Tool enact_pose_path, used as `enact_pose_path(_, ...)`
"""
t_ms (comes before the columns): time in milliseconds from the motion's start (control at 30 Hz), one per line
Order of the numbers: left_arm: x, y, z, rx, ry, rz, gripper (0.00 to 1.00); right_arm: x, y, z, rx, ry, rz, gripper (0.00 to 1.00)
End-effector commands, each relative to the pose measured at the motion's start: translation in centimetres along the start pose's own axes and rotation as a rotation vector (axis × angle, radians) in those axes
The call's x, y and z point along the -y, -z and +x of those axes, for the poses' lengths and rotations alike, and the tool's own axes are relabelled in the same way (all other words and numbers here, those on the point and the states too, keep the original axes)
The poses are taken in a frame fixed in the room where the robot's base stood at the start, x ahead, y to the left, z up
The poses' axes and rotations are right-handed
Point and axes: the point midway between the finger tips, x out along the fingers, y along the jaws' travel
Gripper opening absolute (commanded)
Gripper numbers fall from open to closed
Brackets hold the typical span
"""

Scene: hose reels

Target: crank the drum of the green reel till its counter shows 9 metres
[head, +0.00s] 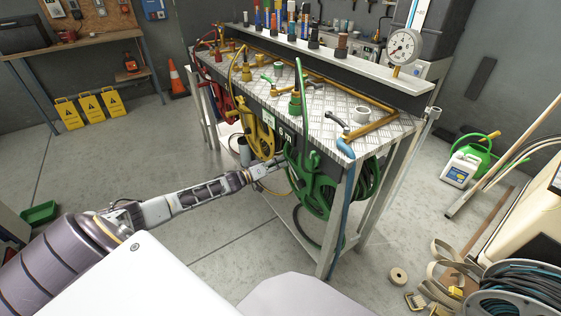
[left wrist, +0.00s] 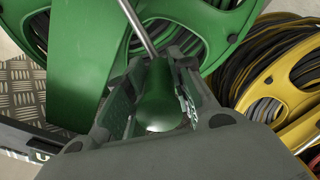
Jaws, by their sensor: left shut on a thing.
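The green reel (head: 318,195) hangs at the front right of the bench, with dark hose wound on it. It fills the top of the left wrist view (left wrist: 85,60). A small dark counter (head: 286,136) above it seems to read 6 m, though the digits are small. My left gripper (head: 283,163) reaches the reel from the left. In the left wrist view it is shut on the green crank knob (left wrist: 160,100), which has a metal rod above it. My right gripper is not in view.
A yellow reel (head: 260,132) hangs close to the left of the green one, and a red reel (head: 222,98) farther left. Hose fittings lie on the bench top (head: 318,128). A bench leg (head: 340,225) stands beside the green reel. The floor in front is mostly clear.

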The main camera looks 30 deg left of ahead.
Motion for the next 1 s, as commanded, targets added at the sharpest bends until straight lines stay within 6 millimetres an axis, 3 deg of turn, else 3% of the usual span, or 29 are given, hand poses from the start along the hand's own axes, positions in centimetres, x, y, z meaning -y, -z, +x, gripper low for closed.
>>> enact_pose_path(200,2.6,-0.3,0.0,-0.007,0.003,-0.186,0.0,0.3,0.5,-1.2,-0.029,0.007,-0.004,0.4)
enact_pose_path(533,5.3,-1.8,0.0,-0.009,0.003,-0.437,0.0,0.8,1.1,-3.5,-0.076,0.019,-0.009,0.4)
enact_pose_path(800,6.3,-2.5,-0.1,-0.009,0.006,-0.435,0.0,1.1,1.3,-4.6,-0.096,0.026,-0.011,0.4)
enact_pose_path(1000,6.6,-2.8,-0.1,-0.008,0.01,-0.432,0.0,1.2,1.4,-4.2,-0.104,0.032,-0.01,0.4)
